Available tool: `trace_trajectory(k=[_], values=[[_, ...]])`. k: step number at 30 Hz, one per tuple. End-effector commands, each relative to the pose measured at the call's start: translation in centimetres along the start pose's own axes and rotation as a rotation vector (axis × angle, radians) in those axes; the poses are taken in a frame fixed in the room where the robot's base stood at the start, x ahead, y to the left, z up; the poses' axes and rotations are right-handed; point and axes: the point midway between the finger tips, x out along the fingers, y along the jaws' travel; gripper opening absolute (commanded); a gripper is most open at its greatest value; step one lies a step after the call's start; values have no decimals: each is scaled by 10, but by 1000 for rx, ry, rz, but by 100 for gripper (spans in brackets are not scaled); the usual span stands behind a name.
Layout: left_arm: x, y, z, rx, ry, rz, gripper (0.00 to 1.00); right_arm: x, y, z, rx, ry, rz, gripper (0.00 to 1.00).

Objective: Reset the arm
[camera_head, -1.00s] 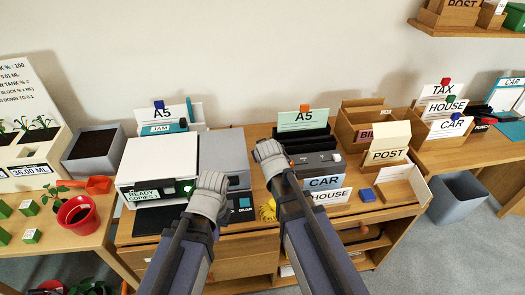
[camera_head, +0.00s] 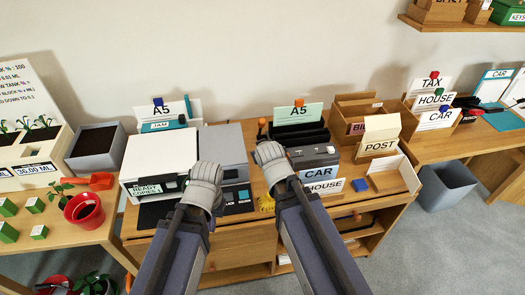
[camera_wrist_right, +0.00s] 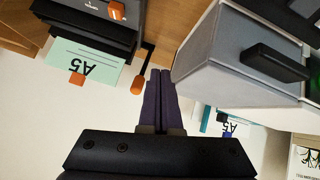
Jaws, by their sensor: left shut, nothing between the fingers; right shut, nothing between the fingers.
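My left gripper (camera_head: 207,172) is grey and shut, with nothing in it. It hovers in front of the white-and-grey printer (camera_head: 160,160) in the head view. My right gripper (camera_head: 268,152) is also shut and empty. It is held to the right of the printer, near the A5 card (camera_head: 298,114) and a dark box. In the right wrist view its dark fingers (camera_wrist_right: 160,72) lie together, beside a grey box-shaped body. Both forearms reach in from the bottom of the head view.
CAR and HOUSE cards (camera_head: 318,178) stand right of my right arm. A red pot (camera_head: 84,210) stands on the left table. A grey bin (camera_head: 447,186) stands on the floor at right.

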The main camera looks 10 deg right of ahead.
Motion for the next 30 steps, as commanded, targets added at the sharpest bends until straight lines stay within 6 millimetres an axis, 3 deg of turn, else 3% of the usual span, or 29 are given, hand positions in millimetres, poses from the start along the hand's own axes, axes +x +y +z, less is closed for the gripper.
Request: trace_trajectory(k=[7, 11, 15, 21, 25, 30], values=[[-1, 0, 0, 0, 0, 0, 0, -1, -1, 1, -1, -6, -2, 0], [-9, -1, 0, 0, 0, 0, 0, -12, -19, 17, -10, -110, -36, 0], [-23, -2, 1, 0, 0, 0, 0, -42, -55, 58, -41, -350, -104, 0], [-37, -4, 2, 0, 0, 0, 0, -98, -90, 109, -103, -664, -175, 0], [-41, -4, 2, 0, 0, 0, 0, -123, -100, 127, -133, -784, -197, 0], [-42, -4, 2, 0, 0, 0, 0, -133, -103, 134, -144, -833, -204, 0]])
